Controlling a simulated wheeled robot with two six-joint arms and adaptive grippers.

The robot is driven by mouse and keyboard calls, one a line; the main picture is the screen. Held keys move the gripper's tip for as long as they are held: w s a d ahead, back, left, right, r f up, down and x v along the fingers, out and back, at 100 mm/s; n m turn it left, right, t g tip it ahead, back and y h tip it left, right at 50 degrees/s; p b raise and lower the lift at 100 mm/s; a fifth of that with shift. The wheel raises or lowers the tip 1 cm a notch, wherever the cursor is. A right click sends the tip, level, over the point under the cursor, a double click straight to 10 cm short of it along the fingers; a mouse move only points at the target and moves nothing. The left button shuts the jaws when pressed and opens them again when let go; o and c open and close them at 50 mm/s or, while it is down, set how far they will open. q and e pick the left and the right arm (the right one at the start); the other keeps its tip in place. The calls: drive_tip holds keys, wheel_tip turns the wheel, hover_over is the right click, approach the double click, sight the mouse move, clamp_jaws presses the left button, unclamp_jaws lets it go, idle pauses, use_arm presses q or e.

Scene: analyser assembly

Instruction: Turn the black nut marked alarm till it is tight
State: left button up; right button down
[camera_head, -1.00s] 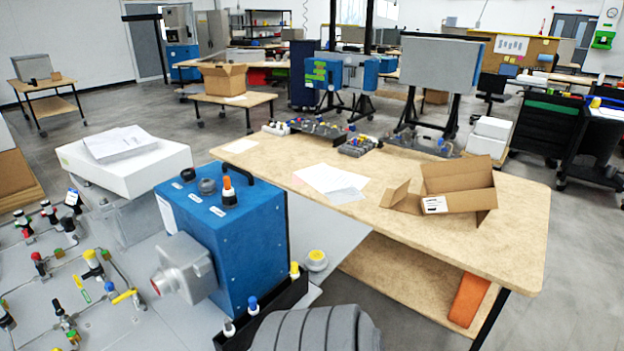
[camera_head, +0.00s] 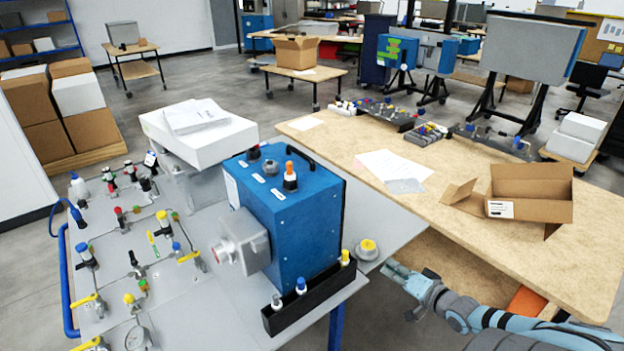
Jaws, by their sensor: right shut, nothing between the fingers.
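The blue analyser box (camera_head: 290,225) stands on the grey bench at centre, with small white labels on its top too small to read. On its top are a black round fitting (camera_head: 253,152), a grey round fitting (camera_head: 270,167) and an orange-topped fitting with a black base (camera_head: 290,178). I cannot tell which one is the black nut marked alarm. My right gripper (camera_head: 390,269) is shut and empty. It appears to the right of the box, near the bench's right edge, apart from the fittings. My left gripper is not in view.
A black carry handle (camera_head: 298,157) rises from the box top. A black tray (camera_head: 310,297) with several capped bottles stands in front. A yellow-topped round part (camera_head: 368,248) sits near the gripper. A white case (camera_head: 198,140) is behind left; a wooden table (camera_head: 400,210) is at right.

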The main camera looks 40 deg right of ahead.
drive_tip(key=w+a+r+m+t+y, duration=0.25)
drive_tip(key=w+r, duration=0.25)
drive_tip(key=r, duration=0.7)
drive_tip(key=m+t+y+p, duration=0.1)
drive_tip(key=m+t+y, duration=0.1)
drive_tip(key=m, duration=0.1)
approach(306, 196)
wheel_tip(306, 196, up, 3)
drive_tip(key=s+d, duration=0.2)
drive_tip(key=shift+g, duration=0.25)
drive_tip(key=w+b, duration=0.3)
drive_tip(key=b, duration=0.1)
drive_tip(key=w+f+b, duration=0.1)
drive_tip(key=w+b, duration=0.2)
drive_tip(key=b, duration=0.1)
drive_tip(key=w+b, duration=0.3)
drive_tip(key=b, duration=0.1)
drive_tip(key=shift+w+f, duration=0.3)
drive_tip(key=shift+w, duration=0.1)
drive_tip(key=w+a, duration=0.1)
drive_tip(key=w+a+r, duration=0.1)
drive_tip(key=shift+a, duration=0.25)
drive_tip(key=shift+w+a, duration=0.25)
drive_tip(key=shift+a, duration=0.05)
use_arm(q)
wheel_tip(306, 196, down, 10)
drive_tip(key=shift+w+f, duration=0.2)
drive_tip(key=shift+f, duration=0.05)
